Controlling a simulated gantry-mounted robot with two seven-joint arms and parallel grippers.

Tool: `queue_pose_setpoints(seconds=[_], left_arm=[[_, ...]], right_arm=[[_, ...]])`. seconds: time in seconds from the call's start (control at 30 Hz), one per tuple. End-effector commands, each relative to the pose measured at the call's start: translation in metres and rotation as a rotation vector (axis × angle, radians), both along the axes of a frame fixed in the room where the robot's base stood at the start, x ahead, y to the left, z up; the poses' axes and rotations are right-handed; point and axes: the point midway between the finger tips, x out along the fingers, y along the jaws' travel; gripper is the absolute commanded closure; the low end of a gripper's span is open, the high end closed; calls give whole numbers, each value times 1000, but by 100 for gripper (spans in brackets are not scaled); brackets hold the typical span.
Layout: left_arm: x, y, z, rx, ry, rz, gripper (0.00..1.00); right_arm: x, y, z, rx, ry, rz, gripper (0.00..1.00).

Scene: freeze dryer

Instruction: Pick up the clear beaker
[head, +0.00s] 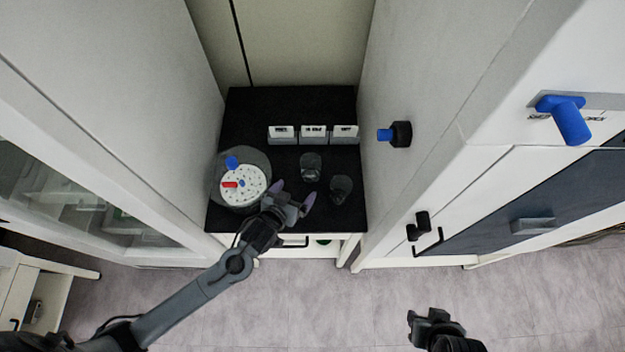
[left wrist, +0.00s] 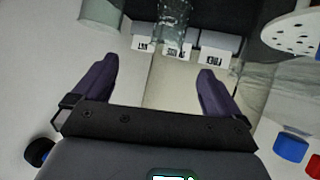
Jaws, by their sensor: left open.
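Two clear glass beakers stand on the black table top. One beaker (head: 311,167) is in front of the labelled boxes, and the other beaker (head: 341,189) is nearer the front right; I cannot tell which one is meant. My left gripper (head: 294,194) is open and empty, just in front and left of the first beaker. In the left wrist view a clear beaker (left wrist: 173,24) shows beyond the gap between the open fingers (left wrist: 157,67), apart from them. Another glass (left wrist: 100,12) is at the upper left there. My right gripper (head: 434,318) is low over the floor, its jaws unclear.
A round clear vessel (head: 217,189) with a white perforated lid (head: 243,191) and red and blue parts stands left of my left gripper. Three white labelled boxes (head: 313,134) line up behind the beakers. Tall white walls flank the table; a blue-black knob (head: 397,134) sticks out at right.

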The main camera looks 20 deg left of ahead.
Motion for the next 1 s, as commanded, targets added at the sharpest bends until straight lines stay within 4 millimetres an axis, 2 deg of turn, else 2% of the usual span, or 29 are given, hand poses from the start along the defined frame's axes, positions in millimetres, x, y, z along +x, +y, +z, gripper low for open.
queue_pose_setpoints(seconds=[0.03, 0.23, 0.47, 0.8, 1.0], left_arm=[[12, 3, -26, 14, -31, -7, 1], [39, 10, -47, 50, -108, -23, 1], [55, 12, -56, 65, -135, -29, 1], [95, 9, -71, 66, -136, -28, 1], [103, 8, -75, 66, -135, -30, 1]], right_arm=[[0, 0, -30, 0, 1, 0, 57], [0, 0, -60, -1, 1, 1, 57], [0, -1, -69, -5, -2, 3, 57], [0, -2, -74, -6, -2, 3, 57], [0, -2, -75, -6, -2, 2, 57]])
